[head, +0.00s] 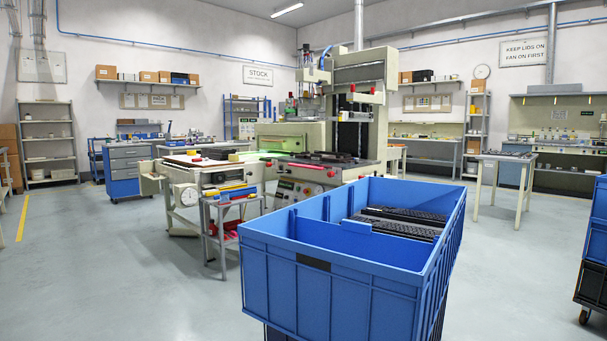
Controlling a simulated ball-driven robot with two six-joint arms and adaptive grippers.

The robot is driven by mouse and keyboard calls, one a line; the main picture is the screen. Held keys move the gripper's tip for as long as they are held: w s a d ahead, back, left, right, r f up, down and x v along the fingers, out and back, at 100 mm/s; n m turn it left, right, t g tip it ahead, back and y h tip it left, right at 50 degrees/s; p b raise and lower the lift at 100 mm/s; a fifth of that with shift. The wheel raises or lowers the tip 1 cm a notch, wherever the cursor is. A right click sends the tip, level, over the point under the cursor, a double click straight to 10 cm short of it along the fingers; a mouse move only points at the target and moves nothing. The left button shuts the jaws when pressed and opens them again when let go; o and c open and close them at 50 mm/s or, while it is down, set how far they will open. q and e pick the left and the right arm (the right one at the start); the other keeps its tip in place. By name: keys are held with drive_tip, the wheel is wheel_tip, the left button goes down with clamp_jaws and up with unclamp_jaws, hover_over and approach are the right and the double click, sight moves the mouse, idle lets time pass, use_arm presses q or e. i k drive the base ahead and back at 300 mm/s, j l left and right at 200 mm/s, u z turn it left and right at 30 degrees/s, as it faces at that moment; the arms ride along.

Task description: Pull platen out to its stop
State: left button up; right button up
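The beige printing machine (345,130) stands in the middle distance, beyond a large blue crate. A dark, flat bed (325,160) with dark items on it lies at the machine's front, under the upright head; it may be the platen, but I cannot tell for sure. Red knobs sit on the panel below it. I cannot tell how far the bed is drawn out. Neither of my grippers is in view.
The blue crate (335,258), holding dark keyboards (405,222), blocks the near centre-right. A small grey cart (232,225) stands before the machine's left part. Stacked blue and black crates (592,265) stand at the right edge. Floor at left (110,270) is clear.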

sight(347, 173)
drive_tip(key=i+j+u, duration=0.45)
drive_tip(key=i+u, duration=0.85)
drive_tip(key=i, duration=0.25)
drive_tip(key=i+z, duration=0.2)
drive_tip(key=i, duration=0.4)
drive_tip(key=i+j+z, duration=0.15)
drive_tip(key=i, duration=0.45)
drive_tip(key=i+j+z, duration=0.2)
drive_tip(key=i, duration=0.4)
drive_tip(key=i+l+z, duration=0.2)
drive_tip(key=i+z, duration=0.6)
drive_tip(key=z, duration=0.2)
drive_tip(key=i+z, duration=0.5)
drive_tip(key=i+l, duration=0.1)
drive_tip(key=i, duration=0.75)
